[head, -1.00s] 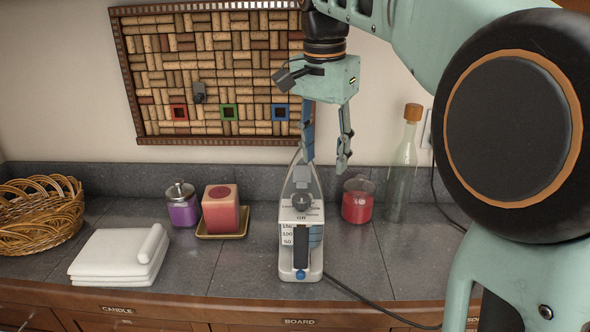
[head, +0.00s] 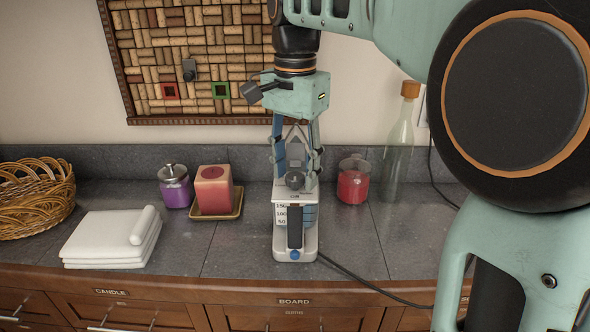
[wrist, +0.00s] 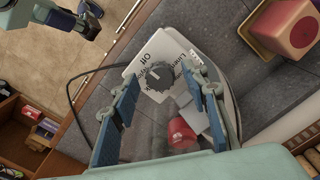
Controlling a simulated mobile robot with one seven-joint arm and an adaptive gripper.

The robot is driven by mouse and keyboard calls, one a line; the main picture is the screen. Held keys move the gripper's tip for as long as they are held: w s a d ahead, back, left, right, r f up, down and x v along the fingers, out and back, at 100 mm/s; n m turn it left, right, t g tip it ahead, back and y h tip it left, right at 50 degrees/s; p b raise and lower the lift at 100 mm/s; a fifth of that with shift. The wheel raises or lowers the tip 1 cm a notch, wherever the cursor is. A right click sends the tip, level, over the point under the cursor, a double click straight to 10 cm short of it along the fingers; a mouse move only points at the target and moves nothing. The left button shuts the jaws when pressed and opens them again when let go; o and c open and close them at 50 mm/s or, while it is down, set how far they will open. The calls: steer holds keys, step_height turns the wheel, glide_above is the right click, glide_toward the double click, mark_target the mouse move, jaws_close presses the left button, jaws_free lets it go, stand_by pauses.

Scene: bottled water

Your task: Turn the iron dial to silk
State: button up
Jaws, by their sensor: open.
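The iron (head: 282,213) stands upright on its heel on the grey counter, with its black handle facing me. Its dial (head: 295,180) is a dark round knob on a white plate, and it shows more closely in the wrist view (wrist: 157,83). "Off" and "Linen" can be read around the dial; I cannot make out "silk" or the exact setting. My gripper (head: 297,174) is open and pointing down, with one blue-padded finger on each side of the dial area. In the wrist view my gripper (wrist: 164,87) straddles the dial, with gaps on both sides.
A red candle (head: 214,188) on a tray and a purple jar (head: 175,190) stand left of the iron. A red jar (head: 353,186) and a glass bottle (head: 398,150) stand right. White towels (head: 105,240) lie left. A cord (head: 370,285) runs right.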

jaws_close()
stand_by(0.3)
steer(key=shift+r+n+p, duration=0.1)
steer(key=shift+n+p, duration=0.2)
steer(key=n+p, duration=0.2)
steer(key=shift+r+n, duration=0.1)
steer(key=shift+n, duration=0.3)
steer(key=n+p, duration=0.2)
steer(key=n, duration=0.2)
steer(key=shift+n, duration=0.3)
steer(key=n+p, duration=0.2)
steer(key=n, duration=0.2)
steer(key=shift+p, duration=0.3)
steer(key=n, duration=0.2)
steer(key=n+p, duration=0.1)
steer(key=n, duration=0.1)
steer(key=shift+f+n, duration=0.2)
steer(key=shift+n, duration=0.1)
steer(key=shift+p, duration=0.3)
